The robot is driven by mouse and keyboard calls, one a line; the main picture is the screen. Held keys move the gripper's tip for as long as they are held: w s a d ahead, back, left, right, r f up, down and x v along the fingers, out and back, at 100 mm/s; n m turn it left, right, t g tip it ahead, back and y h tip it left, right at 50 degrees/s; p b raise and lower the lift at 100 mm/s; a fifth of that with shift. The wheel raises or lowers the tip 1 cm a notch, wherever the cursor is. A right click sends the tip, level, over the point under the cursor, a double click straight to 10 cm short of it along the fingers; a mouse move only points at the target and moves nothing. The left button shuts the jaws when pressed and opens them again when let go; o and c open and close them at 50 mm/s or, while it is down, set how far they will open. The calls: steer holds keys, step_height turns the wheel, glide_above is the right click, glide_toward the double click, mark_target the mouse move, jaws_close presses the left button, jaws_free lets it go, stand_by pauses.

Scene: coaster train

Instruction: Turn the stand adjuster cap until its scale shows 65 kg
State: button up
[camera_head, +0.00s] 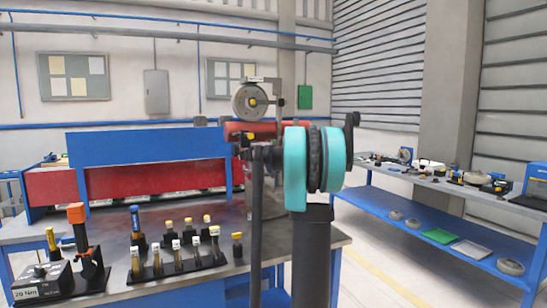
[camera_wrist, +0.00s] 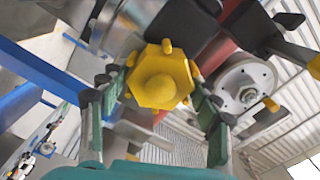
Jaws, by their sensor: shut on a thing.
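The yellow six-sided adjuster cap (camera_wrist: 158,80) fills the middle of the wrist view, with a small yellow tab at its top edge. My gripper (camera_wrist: 155,92) has one green-and-grey finger on each side of the cap and is shut on it. A dark body of the stand shows behind the cap. I cannot read any scale or kg mark in either view. In the head view my teal-and-black arm stands in front of the stand, and my gripper and the cap cannot be made out clearly there.
A pale round disc (camera_head: 250,100) rises above the stand; a similar disc (camera_wrist: 240,86) is right of the cap. The bench (camera_head: 215,263) holds a black rack of yellow-capped pieces (camera_head: 178,259) and a tool marked 20 Nm (camera_head: 28,289). A blue side bench (camera_head: 430,210) stands right.

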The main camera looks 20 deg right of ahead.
steer(key=m, duration=0.5)
steer(key=shift+f+m, duration=0.1)
steer(key=shift+m, duration=0.3)
steer(key=m, duration=0.5)
steer(key=shift+m, duration=0.3)
steer(key=o, duration=1.2)
steer(key=shift+c, duration=0.2)
steer(key=s, duration=1.2)
steer(key=shift+d, duration=0.25)
